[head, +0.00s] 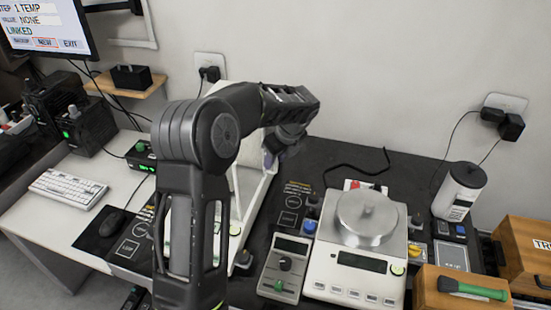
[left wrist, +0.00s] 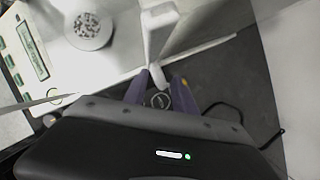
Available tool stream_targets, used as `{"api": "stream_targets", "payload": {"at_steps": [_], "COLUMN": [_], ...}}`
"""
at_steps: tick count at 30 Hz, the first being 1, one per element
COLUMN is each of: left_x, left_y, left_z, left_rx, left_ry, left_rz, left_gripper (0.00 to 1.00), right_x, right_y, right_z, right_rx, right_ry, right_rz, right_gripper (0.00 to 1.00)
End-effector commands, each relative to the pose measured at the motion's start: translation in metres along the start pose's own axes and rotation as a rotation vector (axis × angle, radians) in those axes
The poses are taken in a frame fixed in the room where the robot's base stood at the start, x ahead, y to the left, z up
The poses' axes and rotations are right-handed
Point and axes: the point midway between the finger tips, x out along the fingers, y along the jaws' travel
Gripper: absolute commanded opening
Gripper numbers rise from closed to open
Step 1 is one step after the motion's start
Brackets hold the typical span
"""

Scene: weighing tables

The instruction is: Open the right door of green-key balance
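The green-key balance (head: 250,187) is a white-framed glass chamber on the dark table, largely hidden behind my left arm. The left wrist view shows its green keys, its display (left wrist: 30,52) and its round pan (left wrist: 87,30). A white door handle (left wrist: 158,74) stands out from the chamber's right side by a long white rail. My left gripper (head: 272,158) is at the chamber's right side. In the left wrist view its purple fingers (left wrist: 161,84) are apart, one on each side of the handle's end; firm contact is not visible. My right gripper is out of view.
A white cylinder (head: 460,191) and wooden boxes (head: 524,252) are farther right. A black cable (head: 358,168) lies near the wall.

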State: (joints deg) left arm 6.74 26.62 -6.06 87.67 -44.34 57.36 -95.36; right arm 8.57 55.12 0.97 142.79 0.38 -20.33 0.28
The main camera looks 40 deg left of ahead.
Motion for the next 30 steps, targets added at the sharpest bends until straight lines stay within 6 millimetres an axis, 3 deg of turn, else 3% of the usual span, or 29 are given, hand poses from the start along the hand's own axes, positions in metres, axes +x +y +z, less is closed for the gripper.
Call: {"api": "stream_targets", "payload": {"at_steps": [7,19,30], "left_x": [-0.013,-0.072,-0.078], "left_y": [-0.001,-0.001,0.0], "left_z": [0.0,0.0,0.0], "left_rx": [-0.001,-0.001,0.0], "left_ry": [0.0,-0.001,0.0], "left_rz": [-0.002,-0.002,0.0], "left_gripper": [0.33,0.33,0.33], "right_x": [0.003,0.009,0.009], "right_y": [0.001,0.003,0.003], "right_z": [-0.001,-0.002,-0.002], "right_rx": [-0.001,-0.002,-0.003], "right_ry": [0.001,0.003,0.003], "right_rz": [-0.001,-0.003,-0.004], "right_gripper": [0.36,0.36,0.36]}}
